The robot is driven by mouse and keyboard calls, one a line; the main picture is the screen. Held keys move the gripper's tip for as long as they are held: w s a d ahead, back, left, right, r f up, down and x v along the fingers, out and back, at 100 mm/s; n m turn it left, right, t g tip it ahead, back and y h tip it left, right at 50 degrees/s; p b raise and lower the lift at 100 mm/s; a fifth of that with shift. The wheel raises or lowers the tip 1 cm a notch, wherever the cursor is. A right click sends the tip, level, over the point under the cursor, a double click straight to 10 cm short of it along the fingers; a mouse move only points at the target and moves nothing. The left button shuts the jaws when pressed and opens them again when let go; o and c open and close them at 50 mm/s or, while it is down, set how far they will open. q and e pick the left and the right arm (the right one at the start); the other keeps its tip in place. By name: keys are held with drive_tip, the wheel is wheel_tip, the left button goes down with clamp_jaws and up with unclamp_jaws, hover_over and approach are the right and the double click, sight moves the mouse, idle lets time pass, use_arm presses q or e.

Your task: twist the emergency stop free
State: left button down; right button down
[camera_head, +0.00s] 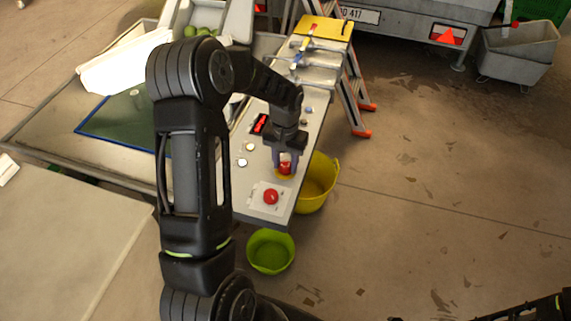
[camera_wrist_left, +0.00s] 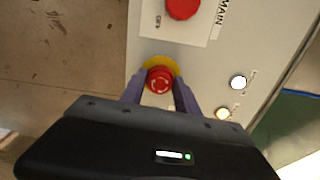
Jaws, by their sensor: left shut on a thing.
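The emergency stop is a red mushroom button with white arrow marks on a yellow round base, on the grey control panel. It shows in the left wrist view (camera_wrist_left: 160,79) and in the head view (camera_head: 285,167). My left gripper (camera_wrist_left: 158,88) has its two fingers on either side of the red head and is shut on it; in the head view the gripper (camera_head: 286,158) comes down on it from above. The fingers hide part of the button's sides. My right gripper does not show; only a dark bit of my right arm shows at the bottom right of the head view.
A red rotary switch (camera_head: 271,197) on a white plate marked MAIN and OFF sits close to the stop. White and yellowish buttons (camera_wrist_left: 238,82) and a red display (camera_head: 260,124) are on the panel (camera_head: 305,150). Yellow (camera_head: 318,185) and green (camera_head: 270,251) buckets stand beside it.

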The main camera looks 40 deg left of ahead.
sight(285, 164)
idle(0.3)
use_arm(q)
drive_tip(key=c, duration=0.9)
unclamp_jaws()
drive_tip(key=shift+r+b, duration=0.55)
drive_tip(key=shift+r, duration=3.35)
